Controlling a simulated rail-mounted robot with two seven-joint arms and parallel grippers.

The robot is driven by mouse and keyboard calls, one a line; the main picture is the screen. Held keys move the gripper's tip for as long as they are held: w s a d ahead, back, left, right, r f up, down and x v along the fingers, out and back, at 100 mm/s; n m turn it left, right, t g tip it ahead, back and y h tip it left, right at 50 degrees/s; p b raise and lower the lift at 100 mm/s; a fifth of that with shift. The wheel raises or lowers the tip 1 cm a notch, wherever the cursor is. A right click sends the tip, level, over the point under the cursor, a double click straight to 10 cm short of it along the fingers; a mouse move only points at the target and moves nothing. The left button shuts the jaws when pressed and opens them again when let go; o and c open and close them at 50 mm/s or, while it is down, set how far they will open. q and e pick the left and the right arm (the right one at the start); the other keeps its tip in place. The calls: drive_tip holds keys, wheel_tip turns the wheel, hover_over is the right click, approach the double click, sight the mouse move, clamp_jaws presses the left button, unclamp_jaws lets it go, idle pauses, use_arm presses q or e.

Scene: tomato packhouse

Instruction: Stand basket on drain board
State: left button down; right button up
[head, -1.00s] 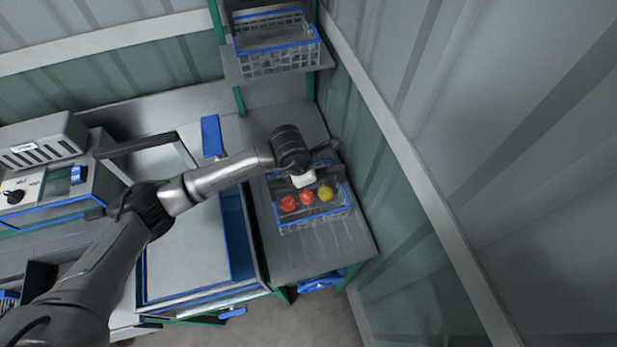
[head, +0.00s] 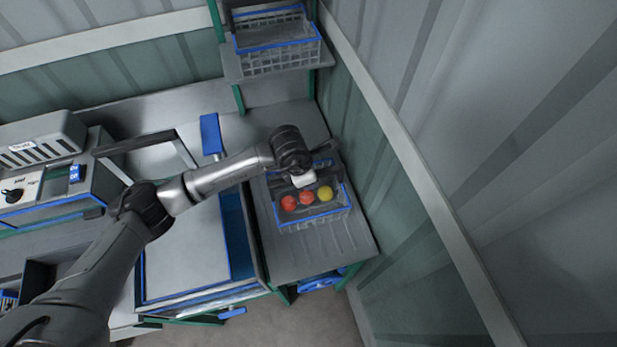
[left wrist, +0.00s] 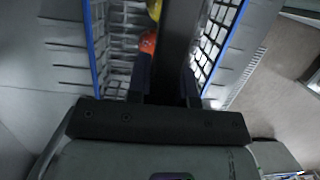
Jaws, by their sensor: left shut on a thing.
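The wire basket (head: 342,211) has a blue rim and holds two red tomatoes and a yellow one. It is at the grooved drain board (head: 325,248), right of the sink; I cannot tell whether its base touches the board. My left gripper (head: 304,182) is over the basket's middle, shut on its dark handle bar. In the left wrist view the bar runs between the fingers (left wrist: 168,85), with the basket's blue rim (left wrist: 222,45) on either side and a red tomato (left wrist: 148,43) below. My right gripper is not in view.
A second blue-rimmed basket (head: 280,62) stands on a shelf above the back of the counter. A corrugated wall (head: 385,190) rises close on the right. A grey machine (head: 45,165) is at the left. The drain board's front part is clear.

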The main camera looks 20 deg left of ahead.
use_arm(q)
drive_tip(key=shift+f, duration=0.2)
drive_tip(key=c, duration=0.9)
unclamp_jaws()
drive_tip(key=c, duration=0.3)
drive_tip(key=shift+c, duration=0.2)
drive_tip(key=shift+r, duration=0.1)
drive_tip(key=shift+r+p, duration=0.8)
drive_tip(key=shift+r, duration=0.6)
drive_tip(key=shift+r+p, duration=1.1)
drive_tip(key=shift+r, duration=0.9)
